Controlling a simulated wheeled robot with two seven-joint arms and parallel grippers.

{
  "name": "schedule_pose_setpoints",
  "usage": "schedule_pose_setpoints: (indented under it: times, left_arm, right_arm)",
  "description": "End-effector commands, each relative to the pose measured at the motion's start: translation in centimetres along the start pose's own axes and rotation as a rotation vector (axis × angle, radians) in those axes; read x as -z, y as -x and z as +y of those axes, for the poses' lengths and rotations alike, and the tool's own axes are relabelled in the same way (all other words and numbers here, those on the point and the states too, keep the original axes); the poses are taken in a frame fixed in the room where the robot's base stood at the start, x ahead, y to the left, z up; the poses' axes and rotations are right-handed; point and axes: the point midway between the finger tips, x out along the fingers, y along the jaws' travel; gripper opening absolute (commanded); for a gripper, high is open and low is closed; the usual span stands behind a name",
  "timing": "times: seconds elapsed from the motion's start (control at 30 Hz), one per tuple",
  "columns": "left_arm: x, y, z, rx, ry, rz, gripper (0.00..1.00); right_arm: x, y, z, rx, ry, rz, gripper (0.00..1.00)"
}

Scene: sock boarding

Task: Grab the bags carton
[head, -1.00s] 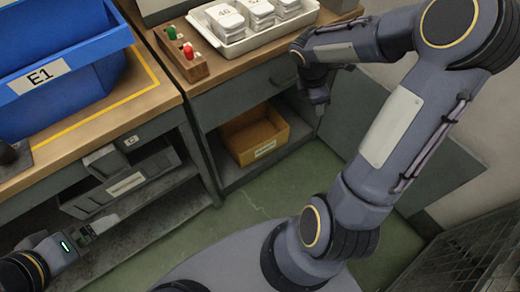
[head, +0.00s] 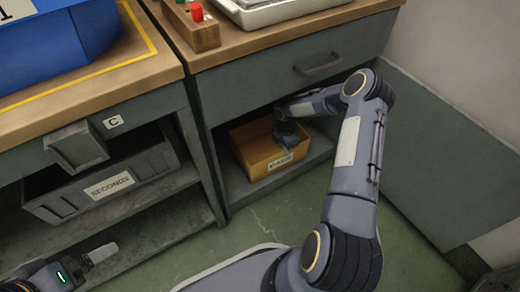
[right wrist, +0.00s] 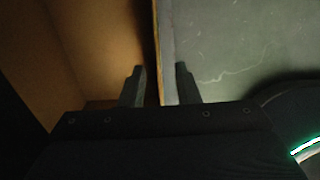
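The bags carton (head: 250,150) is an open orange-brown box with a white label on its front wall. It sits on the shelf under the right-hand bench. My right gripper (head: 286,146) reaches down at the carton's front wall and hides part of it. In the right wrist view, the two fingers of my right gripper (right wrist: 161,82) are apart, with the carton's wall edge (right wrist: 155,40) running between them; the inside of the carton is on the left. My left gripper (head: 102,254) is at the lower left, away from the carton; its finger opening is unclear.
The drawer front (head: 300,70) of the bench hangs above the carton. A grey bin labelled SECONDS (head: 105,187) is on the left shelf. A blue bin (head: 60,45), a wooden block with a red knob (head: 190,28) and a white tray (head: 290,14) stand on the benches. The green floor (head: 255,215) is clear.

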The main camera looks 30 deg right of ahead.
Motion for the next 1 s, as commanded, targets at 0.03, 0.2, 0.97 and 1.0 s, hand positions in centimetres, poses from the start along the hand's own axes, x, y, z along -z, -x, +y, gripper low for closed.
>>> schedule_pose_setpoints:
  times: [0.03, 0.2, 0.97, 1.0]
  left_arm:
    - [-0.1, -0.3, -0.1, 0.0, 0.0, 0.0, 1.0]
    - [-0.5, -1.0, -0.4, 0.0, 0.0, 0.0, 1.0]
    - [-1.9, -3.8, -1.7, 0.0, 0.0, 0.0, 1.0]
    - [-1.9, -3.8, -1.7, 0.0, 0.0, 0.0, 1.0]
  right_arm:
    - [0.1, -0.7, 0.3, -0.007, -0.013, 0.009, 0.29]
    - [0.3, -2.5, 0.4, -0.01, -0.022, 0.017, 0.29]
    - [0.7, -8.2, 0.0, -0.01, -0.02, 0.014, 0.26]
    - [0.7, -8.2, 0.0, -0.01, -0.019, 0.014, 0.21]
